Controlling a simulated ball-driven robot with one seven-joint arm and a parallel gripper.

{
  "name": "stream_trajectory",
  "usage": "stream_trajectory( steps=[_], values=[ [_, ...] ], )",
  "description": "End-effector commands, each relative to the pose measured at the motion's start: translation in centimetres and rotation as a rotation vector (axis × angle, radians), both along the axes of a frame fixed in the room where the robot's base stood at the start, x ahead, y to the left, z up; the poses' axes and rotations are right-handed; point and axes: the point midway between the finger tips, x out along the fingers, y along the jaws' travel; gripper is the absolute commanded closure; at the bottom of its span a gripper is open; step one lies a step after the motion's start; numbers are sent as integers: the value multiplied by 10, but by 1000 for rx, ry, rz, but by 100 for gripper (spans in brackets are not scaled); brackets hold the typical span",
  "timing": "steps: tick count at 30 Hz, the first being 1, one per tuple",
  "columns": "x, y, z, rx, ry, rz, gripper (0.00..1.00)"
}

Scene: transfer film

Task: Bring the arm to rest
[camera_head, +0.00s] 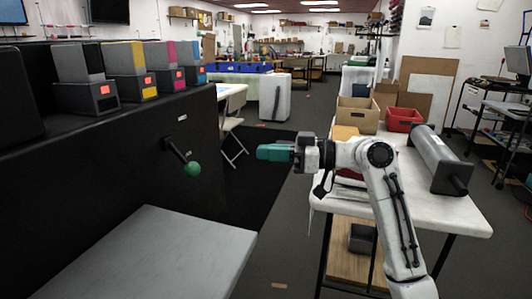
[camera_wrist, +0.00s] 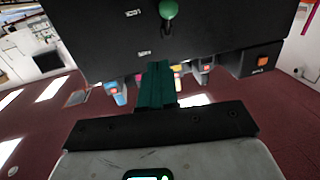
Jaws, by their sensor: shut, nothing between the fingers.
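My gripper (camera_head: 262,152) has teal fingers and points left at the end of my white arm, in the middle of the head view. The fingers are together with nothing between them. The gripper is in the open space right of the black machine (camera_head: 120,160), apart from its green-knobbed lever (camera_head: 192,168). In the wrist view, the closed teal fingers (camera_wrist: 157,88) point toward the machine. The green knob (camera_wrist: 168,9) shows beyond them at the top of that view.
A white table (camera_head: 450,208) stands at right under my arm, with a grey roll (camera_head: 437,158), a red bin (camera_head: 403,120) and a cardboard box (camera_head: 357,115). A grey flat surface (camera_head: 150,255) lies at lower left. Ink units (camera_head: 100,92) line the machine's top.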

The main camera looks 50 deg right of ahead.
Motion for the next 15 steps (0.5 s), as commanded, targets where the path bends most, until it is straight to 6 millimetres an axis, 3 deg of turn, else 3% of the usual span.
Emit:
stream_trajectory(
  steps=[11, 15],
  values=[
    [2, 2, -2, 3, 4, 1, 100],
    [13, 21, -29, 26, 53, -2, 100]
  ],
)
